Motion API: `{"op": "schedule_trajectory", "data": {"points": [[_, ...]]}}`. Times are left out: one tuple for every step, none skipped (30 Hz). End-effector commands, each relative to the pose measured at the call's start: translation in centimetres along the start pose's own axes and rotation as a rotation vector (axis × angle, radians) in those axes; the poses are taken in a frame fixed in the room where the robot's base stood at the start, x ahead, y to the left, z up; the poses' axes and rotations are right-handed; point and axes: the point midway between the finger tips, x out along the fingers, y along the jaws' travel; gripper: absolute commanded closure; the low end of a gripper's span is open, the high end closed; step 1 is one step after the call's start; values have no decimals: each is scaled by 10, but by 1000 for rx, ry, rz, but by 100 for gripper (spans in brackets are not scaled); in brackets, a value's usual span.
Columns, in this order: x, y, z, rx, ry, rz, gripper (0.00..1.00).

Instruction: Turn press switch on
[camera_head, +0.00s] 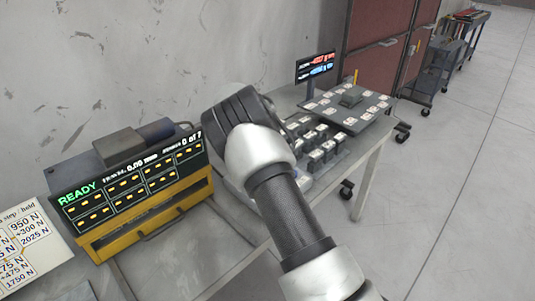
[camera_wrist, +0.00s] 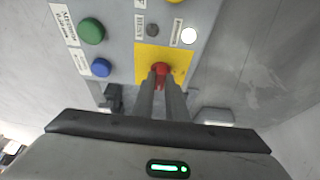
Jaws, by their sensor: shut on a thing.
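In the wrist view, a red switch knob (camera_wrist: 162,67) stands on a yellow plate (camera_wrist: 175,53) on a grey control panel (camera_wrist: 205,12). The two fingers of my gripper (camera_wrist: 161,76) are shut on the red knob, one on each side. The fingers cover much of the knob, so I cannot tell which position it is in. In the head view my arm hides the fingers and the knob.
The panel also has a green button (camera_wrist: 91,31), a blue button (camera_wrist: 101,68) and a white lamp (camera_wrist: 189,35). A yellow-framed machine with a READY display (camera_head: 130,178) stands left of my arm. A tray of parts (camera_head: 350,107) lies to the right. The floor (camera_head: 460,190) at right is clear.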

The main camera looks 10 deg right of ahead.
Motion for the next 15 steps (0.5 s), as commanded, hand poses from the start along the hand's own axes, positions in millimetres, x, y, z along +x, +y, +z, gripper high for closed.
{"op": "schedule_trajectory", "data": {"points": [[0,0,0,4,-1,1,100],[0,0,0,4,-1,1,100],[0,0,0,5,-1,1,100],[0,0,0,5,-1,1,100],[0,0,0,5,-2,1,100],[0,0,0,5,-2,1,100],[0,0,1,5,-2,1,100],[0,0,1,5,-2,1,100],[0,0,1,5,-2,1,100],[0,0,1,5,-2,1,100],[0,0,1,5,-2,1,86],[0,0,1,4,-2,1,79],[0,0,1,4,-2,1,74],[0,0,1,4,-2,1,69],[0,0,0,4,-2,1,69]]}}
